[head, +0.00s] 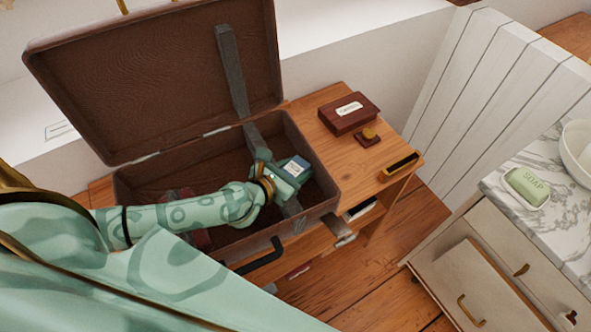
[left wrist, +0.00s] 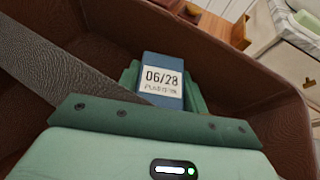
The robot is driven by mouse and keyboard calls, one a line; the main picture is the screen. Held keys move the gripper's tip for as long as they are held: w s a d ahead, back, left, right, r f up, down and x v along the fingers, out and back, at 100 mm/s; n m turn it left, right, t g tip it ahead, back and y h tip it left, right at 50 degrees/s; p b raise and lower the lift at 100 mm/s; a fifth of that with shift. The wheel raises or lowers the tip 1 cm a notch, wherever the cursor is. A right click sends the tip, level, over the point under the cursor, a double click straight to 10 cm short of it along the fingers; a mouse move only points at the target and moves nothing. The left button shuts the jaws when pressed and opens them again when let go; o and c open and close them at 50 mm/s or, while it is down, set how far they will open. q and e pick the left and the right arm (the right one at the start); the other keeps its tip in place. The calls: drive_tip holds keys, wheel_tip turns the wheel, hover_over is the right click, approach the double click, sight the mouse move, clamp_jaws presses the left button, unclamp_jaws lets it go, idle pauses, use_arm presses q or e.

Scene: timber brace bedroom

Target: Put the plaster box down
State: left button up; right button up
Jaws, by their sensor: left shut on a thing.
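The plaster box (head: 297,168) is small and blue with a white label. In the left wrist view the plaster box (left wrist: 162,82) shows the label "06/28" and a blurred second line. My left gripper (head: 290,174) is shut on it, inside the right part of the open brown suitcase (head: 325,205). The green fingers of my left gripper (left wrist: 160,90) stand on both sides of the box. I cannot tell whether the box touches the suitcase floor. My right gripper is not in view.
The suitcase lid (head: 160,80) stands open behind, with a grey strap (head: 232,72). A dark red box (head: 348,112) and a small brass-topped item (head: 368,136) are on the wooden desk (head: 318,130). A marble top (head: 555,190) with green soap (head: 527,187) is at right.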

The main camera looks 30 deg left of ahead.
use_arm(q)
drive_tip(key=shift+f, duration=0.15)
drive_tip(key=o, duration=0.7)
drive_tip(key=shift+s+r, duration=0.15)
drive_tip(key=shift+r, duration=0.25)
drive_tip(key=p+v, duration=0.2)
drive_tip(key=v, duration=0.9)
drive_tip(key=shift+s+a, duration=0.15)
drive_tip(key=shift+s, duration=0.2)
drive_tip(key=shift+r, duration=0.1)
